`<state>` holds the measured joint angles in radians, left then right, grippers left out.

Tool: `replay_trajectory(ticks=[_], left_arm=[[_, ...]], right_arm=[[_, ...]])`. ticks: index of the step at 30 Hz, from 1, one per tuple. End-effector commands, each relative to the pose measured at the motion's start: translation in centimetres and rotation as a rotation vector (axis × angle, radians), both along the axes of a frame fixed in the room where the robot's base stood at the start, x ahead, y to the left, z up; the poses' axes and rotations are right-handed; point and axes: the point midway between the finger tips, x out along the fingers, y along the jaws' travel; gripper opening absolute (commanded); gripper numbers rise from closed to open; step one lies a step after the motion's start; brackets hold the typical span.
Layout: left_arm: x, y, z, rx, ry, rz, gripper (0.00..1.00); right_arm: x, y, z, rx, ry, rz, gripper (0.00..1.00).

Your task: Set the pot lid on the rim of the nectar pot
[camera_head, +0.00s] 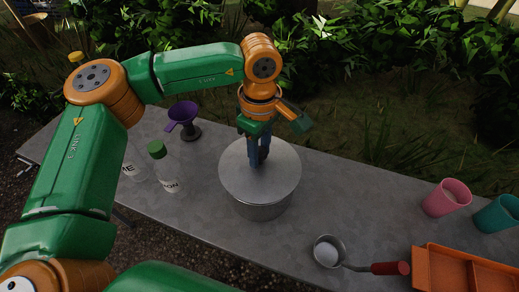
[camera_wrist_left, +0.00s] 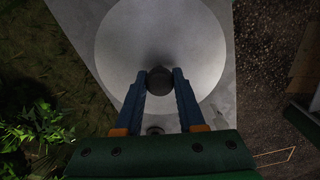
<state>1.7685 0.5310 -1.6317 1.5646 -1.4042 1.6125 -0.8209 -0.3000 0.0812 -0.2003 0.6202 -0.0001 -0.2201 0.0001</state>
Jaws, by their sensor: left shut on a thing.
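The pot lid (camera_head: 236,178) is a round grey metal disc with a dark knob (camera_wrist_left: 160,81). My left gripper (camera_head: 258,161) comes down from above and is shut on the knob; its two blue fingers also show in the left wrist view (camera_wrist_left: 160,88). The nectar pot (camera_head: 264,212) is a grey metal pot on the table, directly under the lid. The lid looks level and covers the pot's mouth. The lid hides the rim, so I cannot tell whether they touch or a small gap is left. My right gripper is not in view.
On the grey table (camera_head: 345,190), a purple funnel (camera_head: 183,113) on a dark stand and a green-capped bottle (camera_head: 166,168) stand left of the pot. A red-handled scoop (camera_head: 385,268), orange tray (camera_head: 424,276), pink cup (camera_head: 446,198) and teal cup (camera_head: 497,215) are at the right.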

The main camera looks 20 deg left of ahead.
Motion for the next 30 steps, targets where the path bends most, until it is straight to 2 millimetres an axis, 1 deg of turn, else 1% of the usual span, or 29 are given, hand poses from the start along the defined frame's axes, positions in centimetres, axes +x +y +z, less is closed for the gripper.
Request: replay_trajectory(ticks=[5,27,30], left_arm=[[0.0,0.0,-0.1,0.000,0.000,0.000,0.00],[0.0,0.0,-1.6,-0.001,0.000,0.000,0.00],[0.0,0.0,-1.4,0.000,0.000,0.000,0.00]], right_arm=[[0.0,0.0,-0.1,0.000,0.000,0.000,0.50],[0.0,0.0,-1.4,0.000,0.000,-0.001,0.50],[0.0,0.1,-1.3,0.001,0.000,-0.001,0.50]])
